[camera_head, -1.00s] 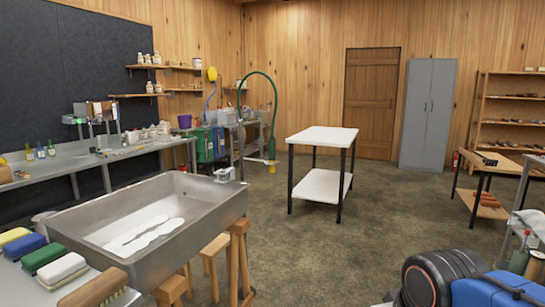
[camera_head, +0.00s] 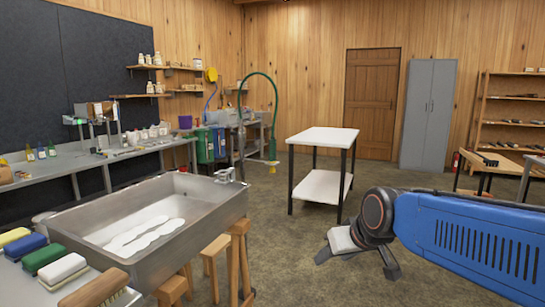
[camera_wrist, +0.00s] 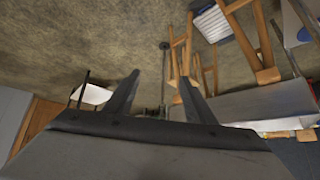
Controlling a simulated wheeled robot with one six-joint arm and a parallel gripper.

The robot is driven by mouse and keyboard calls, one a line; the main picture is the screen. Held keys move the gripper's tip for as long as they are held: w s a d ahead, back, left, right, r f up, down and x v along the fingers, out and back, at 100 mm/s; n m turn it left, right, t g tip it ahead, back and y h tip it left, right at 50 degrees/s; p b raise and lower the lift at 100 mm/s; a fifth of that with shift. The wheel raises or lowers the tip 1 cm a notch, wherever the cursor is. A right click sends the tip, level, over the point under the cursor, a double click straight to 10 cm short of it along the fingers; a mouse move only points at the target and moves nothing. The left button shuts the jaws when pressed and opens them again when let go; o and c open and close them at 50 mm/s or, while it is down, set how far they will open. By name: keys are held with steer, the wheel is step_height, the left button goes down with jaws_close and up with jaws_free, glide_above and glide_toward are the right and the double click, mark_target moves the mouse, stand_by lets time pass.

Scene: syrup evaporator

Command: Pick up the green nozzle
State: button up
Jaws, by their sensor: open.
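The green nozzle (camera_head: 272,148) hangs at the free end of an arched green hose, with a yellow tip pointing down, left of the white table in the head view. My gripper (camera_head: 357,264) is in front of and to the right of it, low over the floor, well apart from it. In the wrist view my gripper's two fingers (camera_wrist: 160,77) are spread with nothing between them. I cannot make out the nozzle in the wrist view.
A white two-level table (camera_head: 322,136) stands just right of the nozzle. The floor between sink and table is open.

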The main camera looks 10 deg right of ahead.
steer(key=w+a+r+t, duration=0.1)
steer(key=w+r+t, duration=0.15)
steer(key=w, duration=0.75)
steer(key=w+a+r+t, duration=0.15)
steer(key=w+r, duration=0.25)
steer(key=w, duration=0.6)
steer(key=w+a+r+t, duration=0.15)
steer(key=w+r, duration=0.25)
steer(key=w, duration=0.6)
steer(key=m+t+h, duration=0.2)
steer(key=t+h, duration=0.1)
steer(key=t, duration=0.2)
glide_toward(272, 151)
steer(key=w, duration=0.5)
steer(key=w+d, duration=0.1)
steer(key=w, duration=0.4)
steer(key=w+d, duration=0.1)
steer(key=w, duration=0.4)
steer(key=shift+w+f, duration=0.2)
steer(key=shift+f, duration=0.2)
steer(key=c, duration=1.2)
